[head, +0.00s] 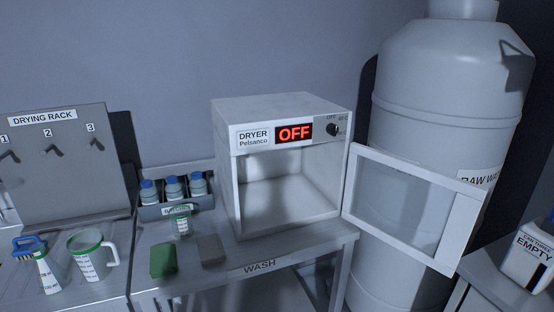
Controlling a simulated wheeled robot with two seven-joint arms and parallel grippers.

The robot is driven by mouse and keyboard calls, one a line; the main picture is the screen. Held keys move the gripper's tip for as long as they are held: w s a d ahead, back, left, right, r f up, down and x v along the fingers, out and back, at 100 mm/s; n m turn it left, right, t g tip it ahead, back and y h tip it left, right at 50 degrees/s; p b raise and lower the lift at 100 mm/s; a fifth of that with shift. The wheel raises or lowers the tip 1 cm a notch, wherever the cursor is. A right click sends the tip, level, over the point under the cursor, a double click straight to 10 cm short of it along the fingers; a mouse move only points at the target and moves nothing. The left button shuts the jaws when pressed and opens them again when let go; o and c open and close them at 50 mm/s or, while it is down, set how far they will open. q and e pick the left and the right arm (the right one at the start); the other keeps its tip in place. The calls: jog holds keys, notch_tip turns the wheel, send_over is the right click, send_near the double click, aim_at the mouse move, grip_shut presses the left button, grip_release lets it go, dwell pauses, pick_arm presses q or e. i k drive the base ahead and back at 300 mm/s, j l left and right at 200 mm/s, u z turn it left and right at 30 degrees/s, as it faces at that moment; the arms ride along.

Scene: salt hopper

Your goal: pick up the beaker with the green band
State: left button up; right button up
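A small clear beaker (183,224) with a green band near its top stands upright on the wash bench, in front of the bottle rack. A larger clear jug (90,262) with a handle and a green rim stands further left. A conical vessel (46,275), also with a green band, stands at the far left beside a blue-handled brush (29,246). Neither of my grippers shows in the head view, and no beaker is held in view.
A rack (150,211) holds several blue-capped bottles. A green block (164,261) and grey block (211,250) lie in front. The dryer (243,190) reads OFF; its door (400,165) hangs open to the right. The drying rack (70,170) stands at left.

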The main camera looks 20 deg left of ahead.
aim_at(180, 216)
jog(key=u, duration=1.4)
jog(key=i+j, duration=0.1)
jog(key=j+z, duration=0.05)
